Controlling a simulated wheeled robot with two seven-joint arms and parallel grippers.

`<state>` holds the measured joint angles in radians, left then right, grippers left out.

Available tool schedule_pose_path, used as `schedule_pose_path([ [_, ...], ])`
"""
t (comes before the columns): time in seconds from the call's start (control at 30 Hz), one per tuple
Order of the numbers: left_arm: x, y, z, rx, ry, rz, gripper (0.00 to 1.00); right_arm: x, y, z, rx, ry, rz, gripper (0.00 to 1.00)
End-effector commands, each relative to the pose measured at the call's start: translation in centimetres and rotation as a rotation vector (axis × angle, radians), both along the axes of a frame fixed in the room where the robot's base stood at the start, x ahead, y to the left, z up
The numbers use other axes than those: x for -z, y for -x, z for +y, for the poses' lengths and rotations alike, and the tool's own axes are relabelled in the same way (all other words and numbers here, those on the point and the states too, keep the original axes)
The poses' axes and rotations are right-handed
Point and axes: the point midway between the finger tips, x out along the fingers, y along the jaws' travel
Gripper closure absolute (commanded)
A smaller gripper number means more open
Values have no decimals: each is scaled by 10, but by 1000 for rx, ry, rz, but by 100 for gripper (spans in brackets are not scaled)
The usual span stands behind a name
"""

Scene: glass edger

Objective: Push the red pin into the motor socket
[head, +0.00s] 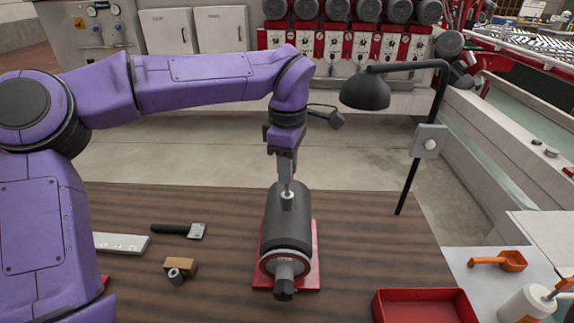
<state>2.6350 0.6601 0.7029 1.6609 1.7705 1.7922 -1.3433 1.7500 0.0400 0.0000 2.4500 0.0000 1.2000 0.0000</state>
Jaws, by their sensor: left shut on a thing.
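The motor (287,225) is a dark grey cylinder lying on a red base plate (308,284) on the brown striped table, its shaft end facing me. A small pale round socket (288,199) stands on top of its far part. My left gripper (286,184) points down directly above this socket, its tips at or just over it. It is shut on a slim thing that I take to be the red pin; the fingers hide most of it and no red shows. I cannot tell how deep it sits in the socket. My right gripper is not in view.
A black-handled tool (180,230), a small wooden block (181,266) and a white strip (121,243) lie left of the motor. A red tray (428,306) is at front right. A black lamp (366,92) overhangs the back right. The table right of the motor is clear.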

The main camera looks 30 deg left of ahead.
Motion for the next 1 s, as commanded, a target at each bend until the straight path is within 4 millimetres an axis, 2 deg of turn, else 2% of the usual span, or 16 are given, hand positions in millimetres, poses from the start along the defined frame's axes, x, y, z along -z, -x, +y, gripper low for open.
schedule_pose_path([
  [1.0,26,0,0,1,0,0,100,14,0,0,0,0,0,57],
])
